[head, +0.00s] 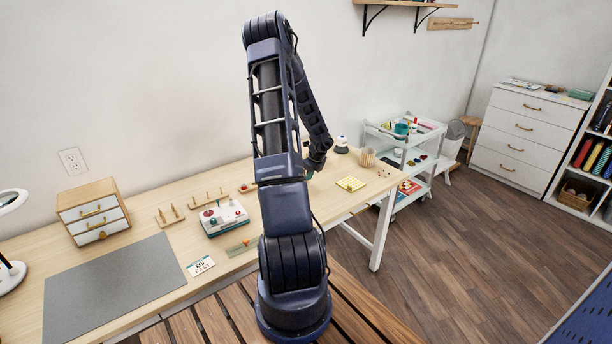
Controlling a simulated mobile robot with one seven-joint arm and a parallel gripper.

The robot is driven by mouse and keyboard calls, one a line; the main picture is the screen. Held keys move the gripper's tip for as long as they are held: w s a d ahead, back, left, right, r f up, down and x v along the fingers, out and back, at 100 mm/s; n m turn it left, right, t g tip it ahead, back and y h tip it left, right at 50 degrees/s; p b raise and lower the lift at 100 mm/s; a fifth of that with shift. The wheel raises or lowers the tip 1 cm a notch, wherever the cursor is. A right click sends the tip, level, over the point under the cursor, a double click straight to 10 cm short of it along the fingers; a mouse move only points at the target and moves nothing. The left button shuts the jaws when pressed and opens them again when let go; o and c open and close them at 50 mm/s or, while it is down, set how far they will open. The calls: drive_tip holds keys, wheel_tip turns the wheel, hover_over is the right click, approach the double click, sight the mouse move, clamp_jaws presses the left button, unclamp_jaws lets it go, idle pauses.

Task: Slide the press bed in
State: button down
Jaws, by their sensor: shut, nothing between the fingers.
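A small white press-like machine (224,218) with a red knob and teal parts stands on the pale wooden table in the head view. I cannot clearly tell its bed from the rest of it. A low wooden piece with a reddish part (247,187) lies behind it, partly hidden by my arm. My gripper (309,173) is at the end of my folded arm, low over the table to the right of the machine and apart from it. It is shut and empty. My arm's thick links hide much of the gripper and the table there.
A flat strip (240,247) and a lettered card (200,266) lie in front of the machine. Wooden peg racks (207,197), a drawer box (93,211) and a grey mat (115,285) are to the left. A yellow pad (350,184) and wooden cup (367,157) are right.

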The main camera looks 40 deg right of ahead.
drive_tip(key=s+v, duration=0.1)
drive_tip(key=v, duration=0.9)
drive_tip(key=shift+s+d+r, duration=0.1)
drive_tip(key=s+a+r+n+y, duration=0.1)
drive_tip(key=a+r+n, duration=0.8)
drive_tip(key=a, duration=0.5)
drive_tip(key=a+r+n+y, duration=0.1)
drive_tip(key=a+r+n, duration=0.7)
drive_tip(key=a+r, duration=0.45)
drive_tip(key=s+a+r+n+h, duration=0.1)
drive_tip(key=s+a+r+n, duration=0.2)
drive_tip(key=s+a+n, duration=0.5)
drive_tip(key=s+a+r+n+t+h, duration=0.1)
drive_tip(key=s+a+r+n, duration=0.2)
drive_tip(key=s+a+n, duration=0.6)
drive_tip(key=s, duration=0.2)
drive_tip(key=shift+s+a+r+h, duration=0.15)
drive_tip(key=shift+s+r+h, duration=0.15)
